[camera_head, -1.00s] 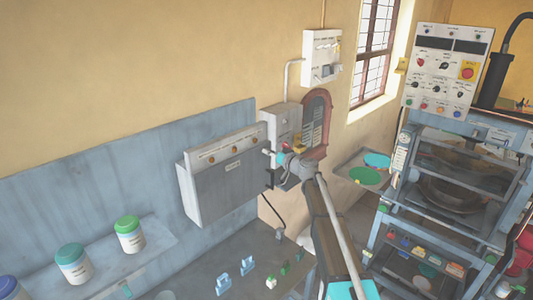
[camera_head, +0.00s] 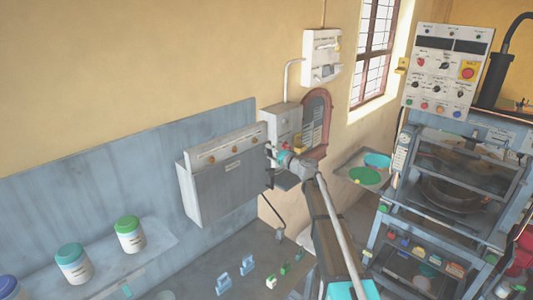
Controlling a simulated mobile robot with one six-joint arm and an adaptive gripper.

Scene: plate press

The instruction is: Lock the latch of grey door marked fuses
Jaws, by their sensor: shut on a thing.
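The grey door (camera_head: 231,188) is the front of a grey box on the blue-grey wall panel. It looks closed, and a small label on it is too small to read. My gripper (camera_head: 271,153) is at the right edge of this box, near its upper right corner. It is shut on a small part there, which looks like the door's latch. The fingers and wrist hide most of the latch, so its position cannot be told.
A smaller grey box (camera_head: 283,120) and a red-brown arched frame (camera_head: 317,118) are close behind my wrist. Jars (camera_head: 130,236) stand on a shelf at the lower left. A press (camera_head: 455,185) stands at the right.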

